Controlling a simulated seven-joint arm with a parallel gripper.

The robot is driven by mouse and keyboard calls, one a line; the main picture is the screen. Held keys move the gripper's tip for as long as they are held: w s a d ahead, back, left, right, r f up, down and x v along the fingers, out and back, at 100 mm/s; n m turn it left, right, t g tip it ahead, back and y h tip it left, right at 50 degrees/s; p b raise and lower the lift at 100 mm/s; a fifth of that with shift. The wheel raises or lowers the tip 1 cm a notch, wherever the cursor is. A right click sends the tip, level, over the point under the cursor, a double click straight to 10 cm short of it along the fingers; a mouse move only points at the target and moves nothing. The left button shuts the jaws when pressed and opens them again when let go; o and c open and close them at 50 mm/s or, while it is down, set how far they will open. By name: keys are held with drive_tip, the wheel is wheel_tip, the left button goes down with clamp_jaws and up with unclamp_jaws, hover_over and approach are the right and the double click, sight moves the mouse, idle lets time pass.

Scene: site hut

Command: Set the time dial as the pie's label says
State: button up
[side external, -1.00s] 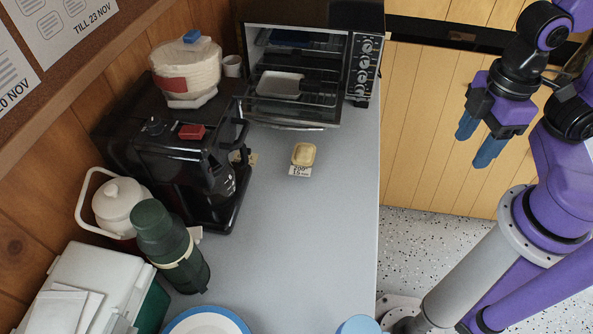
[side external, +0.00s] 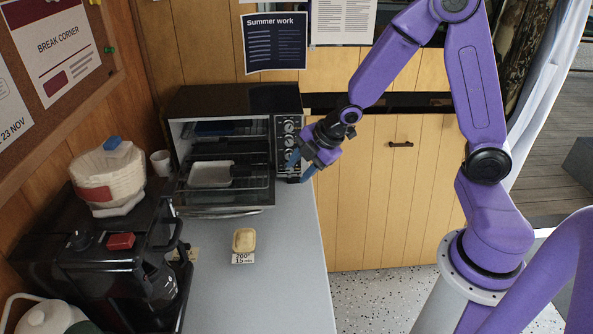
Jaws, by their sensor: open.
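The pie (side external: 244,240) is a small pale-golden block on the grey counter. Its label (side external: 243,258) lies in front of it and reads 200° and 15, with a small unit after the 15. The black toaster oven (side external: 235,98) stands at the back, with a column of round dials (side external: 289,127) on its right-hand panel. I cannot read which dial is for time, nor their settings. My gripper (side external: 300,167) is open at the lower part of this panel, its blue fingers pointing down-left. It hides part of the lower dials; I cannot tell whether it touches one.
The oven door (side external: 225,212) is folded down, and a pale tray (side external: 210,174) sits on the rack inside. A black coffee machine (side external: 95,265) with filters (side external: 105,175) on top fills the left side. The counter (side external: 265,300) is clear around the pie.

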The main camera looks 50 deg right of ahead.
drive_tip(key=w+d+f+n+t, duration=0.1)
drive_tip(key=w+d+f+n, duration=0.1)
drive_tip(key=w+d+f, duration=0.3)
drive_tip(key=n+t+y, duration=0.4)
drive_tip(key=t+y, duration=0.1)
drive_tip(key=t, duration=0.1)
approach(294, 169)
drive_tip(key=shift+t, duration=0.3)
drive_tip(key=x, duration=0.9)
drive_tip(key=shift+s+a, duration=0.15)
drive_tip(key=shift+a, duration=0.05)
clamp_jaws()
